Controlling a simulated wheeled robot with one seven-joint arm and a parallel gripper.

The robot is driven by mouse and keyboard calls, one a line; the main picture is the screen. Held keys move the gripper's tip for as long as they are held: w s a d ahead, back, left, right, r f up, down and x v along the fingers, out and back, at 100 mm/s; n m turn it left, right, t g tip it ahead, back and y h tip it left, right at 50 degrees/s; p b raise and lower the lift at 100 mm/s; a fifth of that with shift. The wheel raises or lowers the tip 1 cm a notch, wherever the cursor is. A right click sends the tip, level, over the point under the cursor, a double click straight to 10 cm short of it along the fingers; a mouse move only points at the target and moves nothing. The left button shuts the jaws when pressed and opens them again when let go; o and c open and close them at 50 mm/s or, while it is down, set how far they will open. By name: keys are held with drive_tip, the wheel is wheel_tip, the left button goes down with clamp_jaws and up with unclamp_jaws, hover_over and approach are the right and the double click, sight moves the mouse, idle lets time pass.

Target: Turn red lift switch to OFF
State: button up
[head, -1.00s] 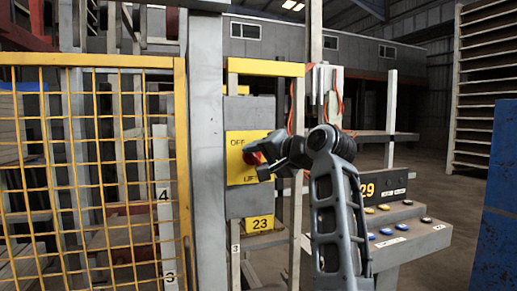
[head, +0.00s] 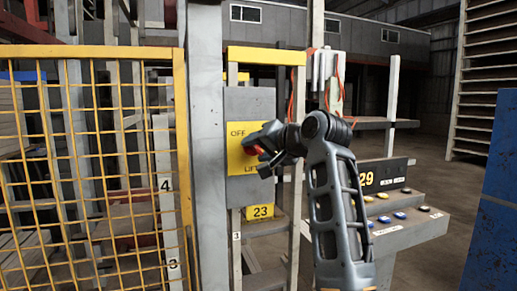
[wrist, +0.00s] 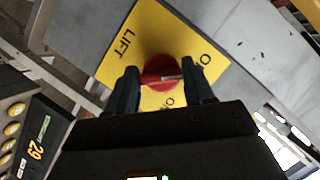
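The red lift switch (wrist: 160,68) is a round red knob on a yellow plate (wrist: 120,48). In the wrist view it sits between the two fingers of my gripper (wrist: 161,75), which are apart with a narrow gap on each side. A pale mark runs across the knob's near edge; I cannot tell which setting it points to. In the head view the yellow plate (head: 236,160) reads OFF above and LIFT below. My gripper (head: 257,150) reaches it from the right and hides much of the plate and knob.
The plate is on a grey box (head: 235,105) beside a grey post (head: 207,130). A yellow mesh fence (head: 182,120) stands left. A button console (head: 400,222) marked 29 and a blue panel (head: 490,200) stand right.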

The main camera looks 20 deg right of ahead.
drive_tip(key=o, duration=0.4)
drive_tip(key=b+v, duration=0.1)
drive_tip(key=v, duration=0.6)
drive_tip(key=shift+s+d, duration=0.1)
drive_tip(key=shift+s, duration=0.25)
